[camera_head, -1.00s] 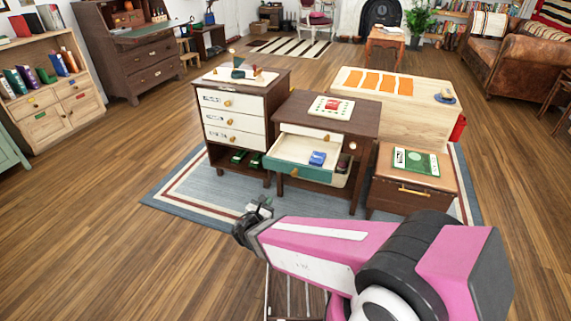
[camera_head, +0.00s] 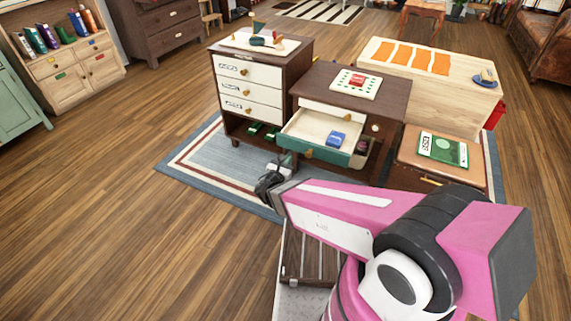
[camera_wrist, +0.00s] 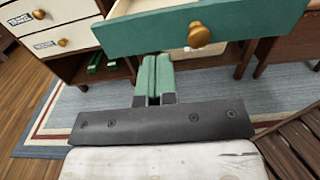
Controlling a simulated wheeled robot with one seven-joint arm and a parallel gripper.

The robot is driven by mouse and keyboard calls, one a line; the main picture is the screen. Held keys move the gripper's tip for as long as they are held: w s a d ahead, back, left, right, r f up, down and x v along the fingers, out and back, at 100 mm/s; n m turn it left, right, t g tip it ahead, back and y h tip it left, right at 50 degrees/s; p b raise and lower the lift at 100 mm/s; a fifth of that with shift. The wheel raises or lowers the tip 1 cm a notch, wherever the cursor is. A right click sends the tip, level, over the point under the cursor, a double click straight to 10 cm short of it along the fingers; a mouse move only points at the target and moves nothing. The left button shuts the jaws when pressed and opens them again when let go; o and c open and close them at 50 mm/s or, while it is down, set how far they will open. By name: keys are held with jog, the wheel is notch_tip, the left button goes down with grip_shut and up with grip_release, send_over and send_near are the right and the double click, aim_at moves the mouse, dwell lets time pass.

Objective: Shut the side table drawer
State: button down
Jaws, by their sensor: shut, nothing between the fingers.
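The side table (camera_head: 368,98) is dark brown, with its drawer (camera_head: 313,129) pulled out toward me. The drawer has a green front with a round golden knob (camera_head: 308,153) and a pale inside holding a blue box (camera_head: 336,139). In the wrist view the green drawer front (camera_wrist: 150,33) and its knob (camera_wrist: 199,34) are just ahead of and above my gripper (camera_wrist: 155,62). The green fingers are together and empty, pointing at the area under the drawer front. In the head view my gripper (camera_head: 272,175) is low, in front of the drawer's left side; contact cannot be told.
A dark cabinet with white drawers (camera_head: 252,90) stands close on the left. A brown leather box with a green book (camera_head: 441,147) is on the right. A pale wooden chest (camera_head: 440,88) stands behind. The wooden floor at left (camera_head: 110,210) is free.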

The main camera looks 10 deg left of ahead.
aim_at(300, 143)
jog(key=x, duration=1)
jog(key=x, duration=2.2)
jog(key=shift+w+f, duration=0.1)
